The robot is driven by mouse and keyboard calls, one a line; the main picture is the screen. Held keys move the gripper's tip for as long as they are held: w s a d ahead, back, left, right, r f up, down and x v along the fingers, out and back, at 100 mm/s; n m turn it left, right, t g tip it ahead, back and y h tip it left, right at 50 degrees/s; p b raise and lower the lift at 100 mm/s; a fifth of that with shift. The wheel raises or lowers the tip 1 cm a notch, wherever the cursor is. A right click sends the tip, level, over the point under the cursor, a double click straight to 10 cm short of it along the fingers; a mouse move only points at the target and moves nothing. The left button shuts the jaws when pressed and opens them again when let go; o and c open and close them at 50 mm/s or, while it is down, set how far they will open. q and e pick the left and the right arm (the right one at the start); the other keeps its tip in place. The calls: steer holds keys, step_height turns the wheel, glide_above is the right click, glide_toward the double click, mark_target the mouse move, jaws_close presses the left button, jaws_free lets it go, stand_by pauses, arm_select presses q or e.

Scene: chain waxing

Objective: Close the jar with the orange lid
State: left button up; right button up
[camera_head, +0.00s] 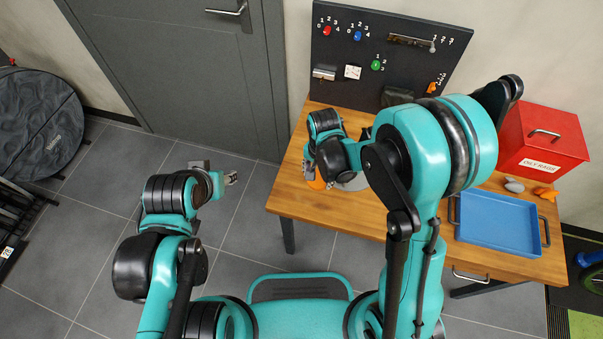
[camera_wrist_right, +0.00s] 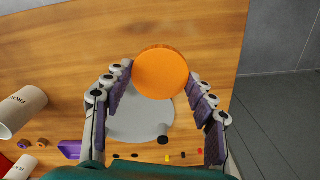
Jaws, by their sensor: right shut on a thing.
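The orange lid (camera_wrist_right: 160,72) is a round disc between the fingertips of my right gripper (camera_wrist_right: 160,76) in the right wrist view. The fingers are shut on it from both sides. In the head view only part of the lid (camera_head: 315,184) shows, near the table's left edge, under my right arm. The jar cannot be made out; whether the lid sits on it or is held above it cannot be told. My left gripper (camera_head: 230,178) is away from the table, over the floor on the left; its opening is too small to judge.
A grey round device (camera_wrist_right: 140,118) with a black knob is close to the lid. White cylinders (camera_wrist_right: 20,108) lie farther left in the wrist view. A blue tray (camera_head: 500,222), a red box (camera_head: 540,145) and a dark pegboard (camera_head: 385,55) are at the wooden table (camera_head: 340,210).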

steer(key=d+r, duration=0.1)
steer(key=s+d+r, duration=0.1)
steer(key=d, duration=0.1)
steer(key=d+p, duration=0.1)
steer(key=shift+s+d+r, duration=0.2)
steer(key=shift+s+r, duration=0.05)
steer(key=shift+r, duration=0.15)
steer(key=w+d+r+n, duration=0.4)
steer(key=d+r+n, duration=0.2)
steer(key=r+n, duration=0.1)
steer(key=shift+d+r, duration=0.35)
steer(key=shift+r, duration=0.4)
steer(key=shift+s, duration=0.1)
